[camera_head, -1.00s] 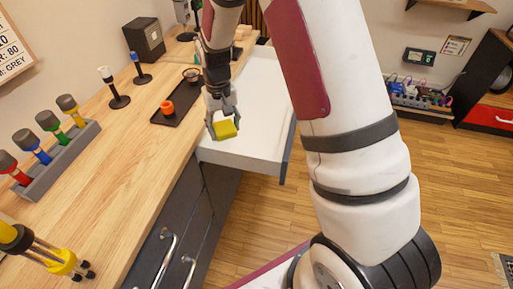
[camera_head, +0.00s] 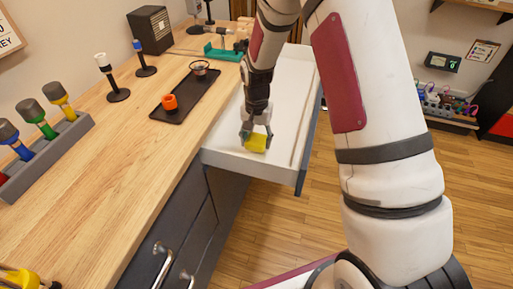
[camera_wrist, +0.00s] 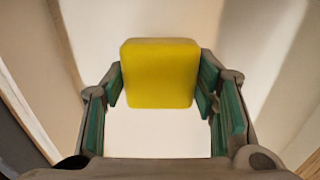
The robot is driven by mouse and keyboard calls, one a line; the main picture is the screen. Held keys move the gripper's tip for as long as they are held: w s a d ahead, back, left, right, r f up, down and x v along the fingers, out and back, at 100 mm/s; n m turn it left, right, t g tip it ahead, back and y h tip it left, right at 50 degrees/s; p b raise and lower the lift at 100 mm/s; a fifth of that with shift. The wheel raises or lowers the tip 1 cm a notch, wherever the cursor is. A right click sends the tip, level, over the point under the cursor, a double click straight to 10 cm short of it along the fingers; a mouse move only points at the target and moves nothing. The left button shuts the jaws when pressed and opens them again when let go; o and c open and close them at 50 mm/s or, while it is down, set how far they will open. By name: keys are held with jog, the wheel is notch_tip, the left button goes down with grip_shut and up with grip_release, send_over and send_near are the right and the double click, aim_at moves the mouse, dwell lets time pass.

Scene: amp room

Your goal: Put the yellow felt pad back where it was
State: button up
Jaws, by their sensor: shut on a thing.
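The yellow felt pad (camera_head: 256,144) is held between the fingers of my gripper (camera_head: 257,134). In the wrist view the pad (camera_wrist: 160,73) shows as a yellow square with rounded corners, and the green-lined fingers of my gripper (camera_wrist: 160,98) press on its left and right sides. The pad is over the front part of the open white drawer (camera_head: 230,150). Whether it touches the drawer floor, I cannot tell.
The drawer stands out from the wooden bench (camera_head: 120,165) on its right. On the bench are a black tray (camera_head: 187,103) with an orange cup (camera_head: 169,103), a rack of coloured-handled tools (camera_head: 62,148) and a dark box (camera_head: 150,30). The drawer floor around the pad looks clear.

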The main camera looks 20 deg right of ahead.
aim_at(256, 148)
jog(key=shift+f, duration=1.95)
jog(key=o, duration=1.1)
jog(key=shift+f, duration=0.15)
